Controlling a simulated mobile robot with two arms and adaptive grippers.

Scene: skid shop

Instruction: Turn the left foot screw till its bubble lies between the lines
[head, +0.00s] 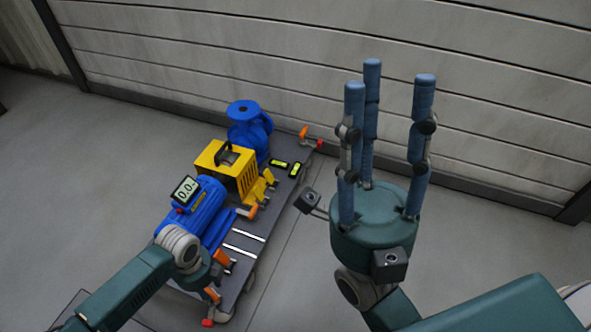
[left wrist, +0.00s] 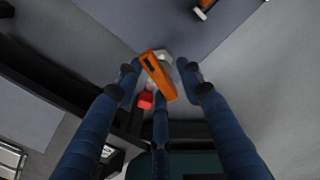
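The left foot screw, with an orange handle (left wrist: 158,76) and a red part (left wrist: 145,99), is at the near end of the skid (head: 240,275). In the head view its orange handle (head: 212,294) shows just below my left gripper (head: 213,276). In the left wrist view my left gripper (left wrist: 158,68) has its fingers spread around the handle, with a gap visible on the right. Two yellow-green bubble vials (head: 279,164) (head: 295,170) lie at the skid's far end; their bubbles are too small to read. My right gripper (head: 388,85) is open, empty and pointing up.
A blue motor (head: 205,212) with a display (head: 185,190), a yellow guard (head: 224,168) and a blue pump (head: 248,130) stand on the skid. Another orange handle (head: 304,132) is at the far corner. A panelled wall (head: 250,60) stands behind; floor is clear on the right.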

